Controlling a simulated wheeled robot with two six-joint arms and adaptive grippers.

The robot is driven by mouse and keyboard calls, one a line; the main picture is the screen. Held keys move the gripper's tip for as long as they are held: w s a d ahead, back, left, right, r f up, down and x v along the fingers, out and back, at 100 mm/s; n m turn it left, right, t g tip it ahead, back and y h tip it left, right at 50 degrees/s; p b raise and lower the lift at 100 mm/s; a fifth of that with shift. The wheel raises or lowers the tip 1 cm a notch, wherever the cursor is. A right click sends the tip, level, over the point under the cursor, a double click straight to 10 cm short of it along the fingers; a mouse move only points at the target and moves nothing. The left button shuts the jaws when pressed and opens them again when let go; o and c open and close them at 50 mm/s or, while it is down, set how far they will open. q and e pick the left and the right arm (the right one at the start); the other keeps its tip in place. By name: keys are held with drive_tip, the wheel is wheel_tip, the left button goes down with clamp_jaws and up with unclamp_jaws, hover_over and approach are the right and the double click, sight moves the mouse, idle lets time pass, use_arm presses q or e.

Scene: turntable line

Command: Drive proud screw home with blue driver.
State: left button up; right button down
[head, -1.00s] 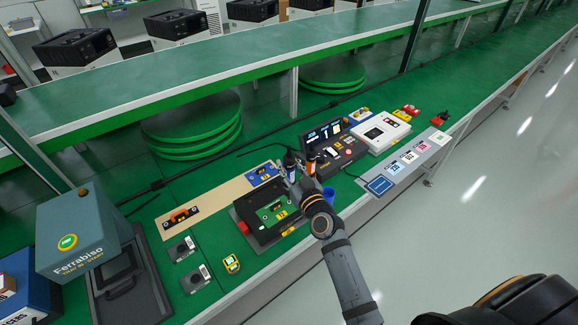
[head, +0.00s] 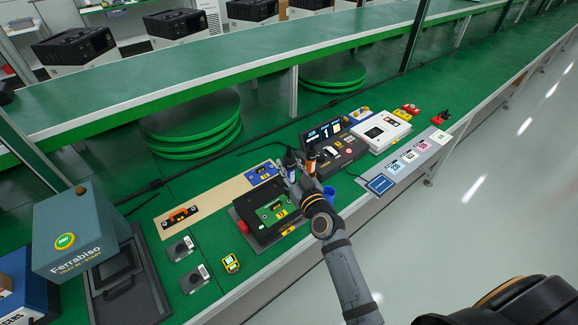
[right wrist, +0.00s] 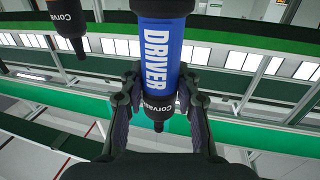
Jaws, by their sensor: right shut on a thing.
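My right gripper (head: 297,178) is shut on the blue driver (head: 289,160), which stands roughly upright between its fingers. In the right wrist view, the gripper (right wrist: 158,110) has its fingers on both sides of the driver's blue barrel (right wrist: 160,50), lettered "DRIVER". Beside it is an orange driver (head: 311,157), apart from the fingers. A black fixture (head: 247,213) holding a green board (head: 273,212) lies just left of and below the gripper. The proud screw is too small to make out. My left gripper is out of view.
A console with a lit display (head: 325,132) stands behind the gripper. A blue cup (head: 329,193) is close to its right. A tan mat (head: 205,200) lies to the left, with a grey-green "Ferrabiso" box (head: 80,228) farther left. The white case (head: 382,133) is at right.

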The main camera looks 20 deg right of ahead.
sight(290, 154)
drive_tip(key=shift+f+b, duration=0.3)
drive_tip(key=shift+b, duration=0.15)
idle(0.5)
wheel_tip(290, 154, up, 6)
drive_tip(key=p, duration=0.5)
drive_tip(key=shift+r+p, duration=0.1)
drive_tip(key=shift+p, duration=0.2)
